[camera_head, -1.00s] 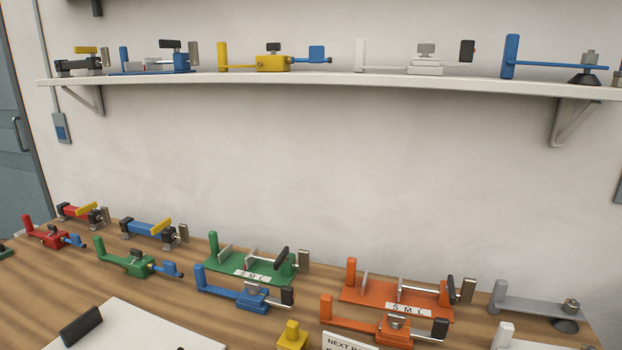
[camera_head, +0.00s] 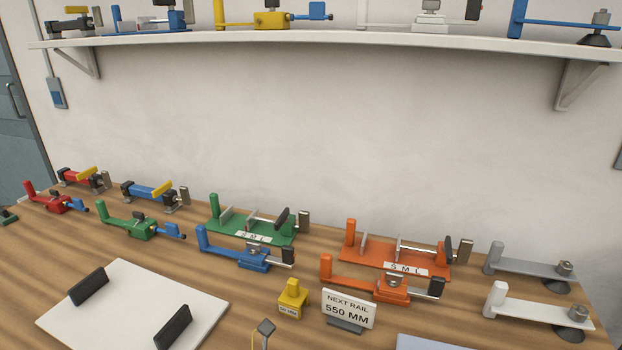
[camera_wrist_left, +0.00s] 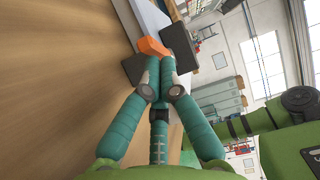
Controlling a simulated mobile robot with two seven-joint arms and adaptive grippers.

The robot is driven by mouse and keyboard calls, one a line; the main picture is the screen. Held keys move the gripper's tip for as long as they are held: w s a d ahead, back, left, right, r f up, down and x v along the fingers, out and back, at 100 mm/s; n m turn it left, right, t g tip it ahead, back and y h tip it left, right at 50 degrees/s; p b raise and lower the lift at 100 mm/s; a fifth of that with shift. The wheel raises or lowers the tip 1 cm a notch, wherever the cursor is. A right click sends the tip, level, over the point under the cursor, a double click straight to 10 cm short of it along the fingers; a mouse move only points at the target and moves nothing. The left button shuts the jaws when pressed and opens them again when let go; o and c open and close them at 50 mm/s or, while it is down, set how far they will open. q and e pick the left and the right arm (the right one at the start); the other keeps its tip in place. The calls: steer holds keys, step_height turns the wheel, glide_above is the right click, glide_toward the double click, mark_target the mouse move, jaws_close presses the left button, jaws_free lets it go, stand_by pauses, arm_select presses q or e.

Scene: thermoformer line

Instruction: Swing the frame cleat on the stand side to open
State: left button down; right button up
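I cannot tell which piece is the frame cleat on the stand side, and no stand is clearly visible in the head view. My left gripper (camera_wrist_left: 158,66) shows only in the left wrist view. Its teal fingers converge and the tips look closed together. A small orange piece (camera_wrist_left: 150,46) lies just beyond the tips, beside a dark block (camera_wrist_left: 181,46). I cannot tell whether the tips touch the orange piece. My right gripper is not in view.
The wooden table holds several clamp-like devices, among them a green one (camera_head: 240,235) and an orange one (camera_head: 380,258). A white board (camera_head: 130,308) with two black pads, a yellow block (camera_head: 292,300) and a "550 MM" sign (camera_head: 348,308) stand in front. A shelf (camera_head: 330,43) hangs above.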

arm_select(q)
steer(key=shift+w+d, duration=0.85)
steer(key=shift+d, duration=0.15)
steer(key=shift+w+d, duration=0.8)
steer(key=shift+d, duration=0.2)
steer(key=shift+s+a+p, duration=0.2)
steer(key=shift+s+p, duration=0.25)
steer(key=shift+s, duration=0.05)
steer(key=shift+w+a+f+b, duration=0.1)
steer(key=shift+w+a+b, duration=0.25)
steer(key=shift+a, duration=0.65)
steer(key=shift+w+a+r+b, duration=0.1)
steer(key=shift+w+a+b, duration=0.2)
steer(key=shift+a, duration=0.65)
steer(key=shift+w+a+f+b, duration=0.1)
steer(key=shift+w+a+b, duration=0.25)
steer(key=shift+a, duration=0.65)
steer(key=shift+w+a, duration=0.15)
steer(key=shift+a, duration=0.15)
